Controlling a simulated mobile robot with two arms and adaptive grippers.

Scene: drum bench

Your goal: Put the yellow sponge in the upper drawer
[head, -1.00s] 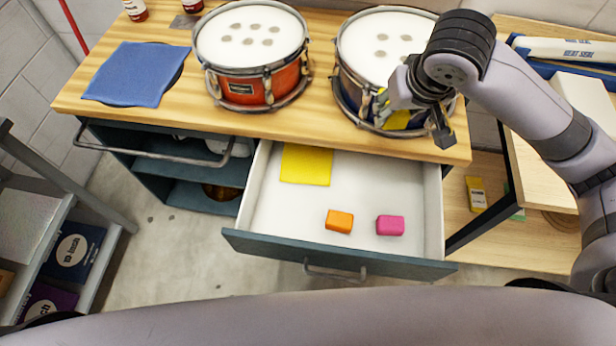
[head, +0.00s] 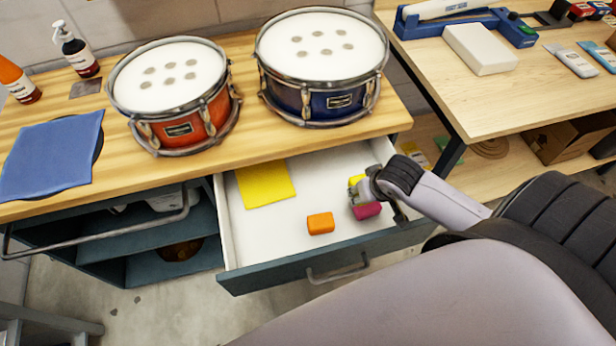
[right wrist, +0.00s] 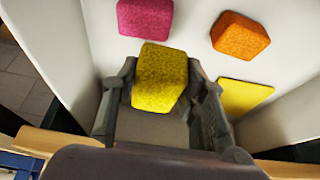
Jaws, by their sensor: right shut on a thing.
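The yellow sponge (head: 356,180) is between the fingers of my right gripper (head: 372,191), inside the open upper drawer's (head: 300,262) outline at its right side. In the right wrist view, the sponge (right wrist: 160,75) is gripped between both fingers (right wrist: 160,92), with the white drawer floor beyond it. I cannot tell whether it touches the floor. A pink block (head: 367,211) lies close by, partly hidden by the gripper in the head view. An orange block (head: 320,223) lies to its left. My left gripper is not in view.
A flat yellow cloth (head: 265,184) lies at the drawer's back left. Above, the bench (head: 225,150) holds a red drum (head: 172,90), a blue drum (head: 320,60) and a blue cloth (head: 50,155). The drawer floor's middle is clear.

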